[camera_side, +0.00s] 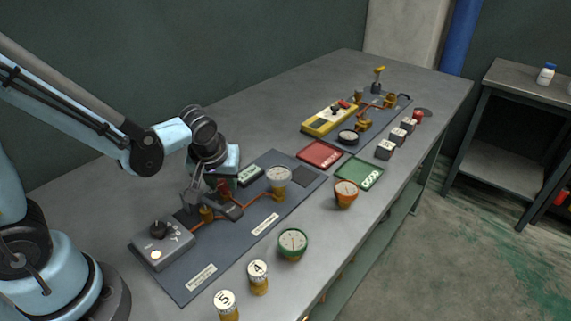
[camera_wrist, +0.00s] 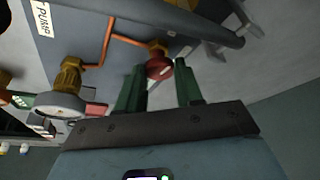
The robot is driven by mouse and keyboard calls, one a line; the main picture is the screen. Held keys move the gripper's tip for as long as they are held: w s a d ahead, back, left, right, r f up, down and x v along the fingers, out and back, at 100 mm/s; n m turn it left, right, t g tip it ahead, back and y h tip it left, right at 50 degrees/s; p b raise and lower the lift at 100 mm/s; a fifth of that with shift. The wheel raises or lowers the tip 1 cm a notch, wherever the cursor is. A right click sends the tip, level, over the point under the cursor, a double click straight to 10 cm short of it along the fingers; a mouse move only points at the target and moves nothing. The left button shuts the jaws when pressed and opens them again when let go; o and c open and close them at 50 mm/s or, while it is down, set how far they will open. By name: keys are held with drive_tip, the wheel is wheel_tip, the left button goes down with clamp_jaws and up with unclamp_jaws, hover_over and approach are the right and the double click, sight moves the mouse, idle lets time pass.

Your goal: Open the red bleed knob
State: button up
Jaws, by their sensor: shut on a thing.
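The red bleed knob (camera_wrist: 159,68) shows in the wrist view on a brass fitting at the end of a copper pipe, between the two green fingers of my gripper (camera_wrist: 160,65). My gripper is shut on it, though a gap seems to show beside the right finger. In the side view my gripper (camera_side: 222,188) is low over the dark blue-grey panel (camera_side: 205,285), among the copper pipes. There the knob is mostly hidden by my gripper and wrist. How far the knob is turned cannot be told.
A grey box with a black dial (camera_side: 158,230) stands left of my gripper. A white gauge (camera_side: 278,178) stands on the panel to the right. Loose green (camera_side: 292,243) and orange (camera_side: 345,192) gauges stand in front. A red tray (camera_side: 320,154) and green tray (camera_side: 358,171) lie farther right.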

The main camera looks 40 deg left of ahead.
drive_tip(key=shift+n, duration=0.5)
drive_tip(key=shift+g, duration=0.3)
drive_tip(key=o, duration=1)
drive_tip(key=shift+o, duration=0.2)
drive_tip(key=shift+d+y, duration=0.1)
drive_tip(key=shift+y, duration=0.2)
drive_tip(key=v, duration=1.2)
